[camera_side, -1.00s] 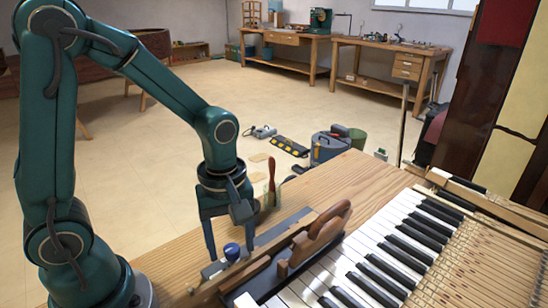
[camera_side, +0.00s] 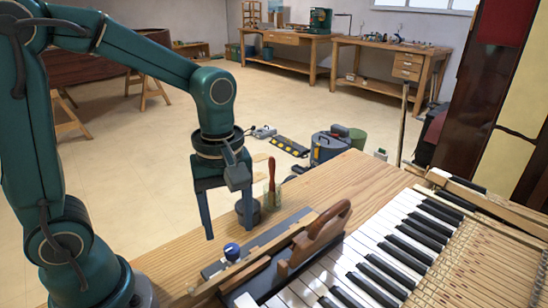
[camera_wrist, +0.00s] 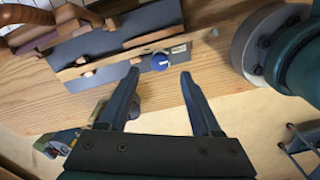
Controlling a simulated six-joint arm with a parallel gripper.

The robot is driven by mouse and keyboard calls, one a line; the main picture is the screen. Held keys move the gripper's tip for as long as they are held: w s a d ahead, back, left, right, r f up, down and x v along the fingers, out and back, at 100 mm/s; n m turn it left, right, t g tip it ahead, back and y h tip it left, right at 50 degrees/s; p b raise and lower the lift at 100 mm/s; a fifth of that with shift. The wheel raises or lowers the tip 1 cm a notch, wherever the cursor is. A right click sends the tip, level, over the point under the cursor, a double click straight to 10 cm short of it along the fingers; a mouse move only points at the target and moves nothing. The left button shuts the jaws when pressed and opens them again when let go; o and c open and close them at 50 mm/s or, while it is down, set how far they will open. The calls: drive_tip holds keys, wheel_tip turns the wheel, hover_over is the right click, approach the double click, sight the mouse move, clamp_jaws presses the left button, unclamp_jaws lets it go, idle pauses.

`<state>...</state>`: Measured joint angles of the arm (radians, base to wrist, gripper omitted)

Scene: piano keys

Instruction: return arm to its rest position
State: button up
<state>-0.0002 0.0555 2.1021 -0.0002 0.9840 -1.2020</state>
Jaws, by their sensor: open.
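My gripper (camera_side: 228,212) is open and empty in the side view, raised above the wooden bench with its fingers pointing down. In the wrist view the gripper (camera_wrist: 160,80) shows two dark fingers spread apart with nothing between them. A blue knob (camera_side: 231,252) sits on a grey metal piece on the bench, below and apart from the fingertips. The same blue knob (camera_wrist: 160,61) shows beyond the fingertips in the wrist view.
A wooden-handled plane (camera_side: 318,236) lies beside the piano keys (camera_side: 385,245). A dark pot (camera_side: 247,211) and a brush with a red handle (camera_side: 271,175) stand on the bench behind my gripper. The bench (camera_side: 180,255) is bare at left.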

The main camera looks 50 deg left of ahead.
drive_tip(key=shift+w+r, duration=0.1)
drive_tip(key=shift+r, duration=0.3)
drive_tip(key=s+r+m+t, duration=0.5)
drive_tip(key=m, duration=0.8)
drive_tip(key=shift+s+m+t, duration=0.2)
drive_tip(key=shift+m+t, duration=0.1)
drive_tip(key=shift+m, duration=0.1)
